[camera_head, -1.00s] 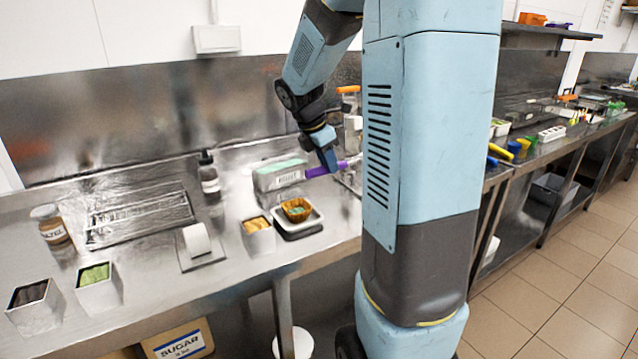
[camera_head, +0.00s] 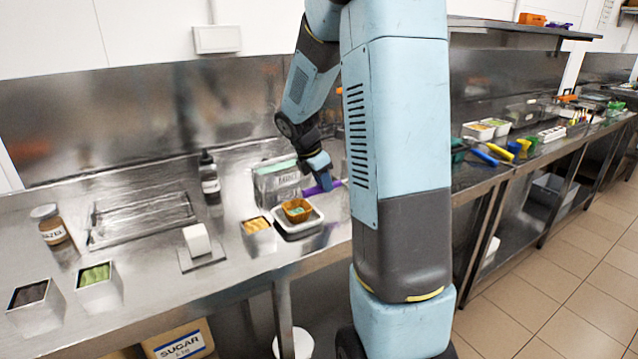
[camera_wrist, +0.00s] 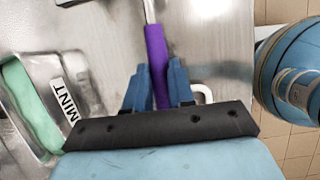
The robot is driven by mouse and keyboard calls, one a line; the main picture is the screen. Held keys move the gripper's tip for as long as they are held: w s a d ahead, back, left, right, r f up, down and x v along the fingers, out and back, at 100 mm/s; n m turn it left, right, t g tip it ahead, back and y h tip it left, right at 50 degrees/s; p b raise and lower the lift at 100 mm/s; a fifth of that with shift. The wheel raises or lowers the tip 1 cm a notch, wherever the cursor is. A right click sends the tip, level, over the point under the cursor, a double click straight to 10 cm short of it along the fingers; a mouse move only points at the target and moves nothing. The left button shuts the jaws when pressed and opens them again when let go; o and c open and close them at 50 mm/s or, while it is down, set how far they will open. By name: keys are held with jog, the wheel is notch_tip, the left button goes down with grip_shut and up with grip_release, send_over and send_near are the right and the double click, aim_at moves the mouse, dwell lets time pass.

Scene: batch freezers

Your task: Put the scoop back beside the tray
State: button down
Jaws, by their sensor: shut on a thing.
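My gripper (camera_head: 324,180) is shut on the purple handle of the scoop (camera_head: 312,190), over the counter just right of the mint gelato tray. In the wrist view the purple handle (camera_wrist: 156,50) runs up between my two blue fingers (camera_wrist: 158,75), with a metal shaft beyond it. The scoop's far end is out of that view. The metal tray (camera_head: 272,190) with green mint gelato and a label stands left of my gripper. It also shows in the wrist view (camera_wrist: 45,75), apart from the scoop. I cannot tell whether the scoop touches the counter.
A white dish (camera_head: 312,222) with a waffle bowl (camera_head: 297,210) sits in front of the mint tray, beside a wafer container (camera_head: 258,240). A dark bottle (camera_head: 209,178) stands behind left. A scale-like stand (camera_head: 200,248) is further left. My own body hides the counter at right.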

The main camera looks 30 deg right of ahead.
jog(key=shift+f, duration=0.6)
jog(key=c, duration=1)
grip_release()
jog(key=shift+o, duration=0.2)
